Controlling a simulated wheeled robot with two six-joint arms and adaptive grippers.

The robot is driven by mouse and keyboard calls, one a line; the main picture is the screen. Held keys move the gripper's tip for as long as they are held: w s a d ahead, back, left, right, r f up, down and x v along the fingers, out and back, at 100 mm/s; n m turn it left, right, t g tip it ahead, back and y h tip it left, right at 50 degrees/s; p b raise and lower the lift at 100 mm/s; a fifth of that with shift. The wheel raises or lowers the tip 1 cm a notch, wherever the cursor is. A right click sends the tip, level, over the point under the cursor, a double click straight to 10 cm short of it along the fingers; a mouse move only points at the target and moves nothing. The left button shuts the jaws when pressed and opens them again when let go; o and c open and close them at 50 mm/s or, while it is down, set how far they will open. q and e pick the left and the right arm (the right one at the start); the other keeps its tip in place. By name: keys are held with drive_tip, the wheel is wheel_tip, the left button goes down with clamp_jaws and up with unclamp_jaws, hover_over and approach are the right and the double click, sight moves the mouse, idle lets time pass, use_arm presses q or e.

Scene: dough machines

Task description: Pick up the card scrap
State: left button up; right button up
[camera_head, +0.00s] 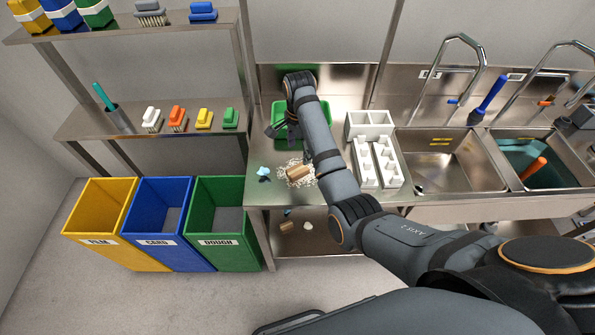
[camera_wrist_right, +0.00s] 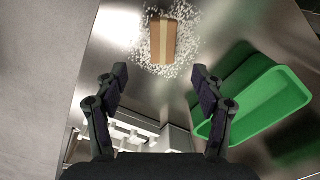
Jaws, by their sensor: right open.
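The card scrap (camera_head: 299,173) is a small brown block-like piece with a lighter stripe. It lies on the steel counter among white crumbs, near the front edge, left of the white divided holder. In the right wrist view the card scrap (camera_wrist_right: 163,42) is at top centre, with the crumbs around it. My right gripper (camera_wrist_right: 160,74) is open and empty. Its two fingers point toward the scrap, which lies beyond the fingertips and apart from them. In the head view my right forearm partly hides the gripper and counter. My left gripper is not in view.
A green tray (camera_head: 280,108) stands behind the scrap; a light-blue scrap (camera_head: 263,174) lies left of it. White holders (camera_head: 365,165) and sinks (camera_head: 440,172) are to the right. Yellow (camera_head: 95,215), blue (camera_head: 152,220) and green (camera_head: 222,225) bins stand on the floor left.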

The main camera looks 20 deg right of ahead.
drive_tip(key=p, duration=0.1)
hover_over(298, 169)
drive_tip(key=f, duration=0.5)
drive_tip(key=shift+s+d, duration=0.15)
drive_tip(key=shift+s, duration=0.15)
drive_tip(key=shift+w+f+p, duration=0.15)
drive_tip(key=shift+f+p, duration=0.2)
drive_tip(key=shift+f, duration=1.05)
drive_tip(key=shift+w+f+p, duration=0.15)
drive_tip(key=shift+f+p, duration=0.15)
drive_tip(key=shift+f, duration=1.05)
drive_tip(key=shift+a, duration=0.2)
drive_tip(key=c, duration=0.9)
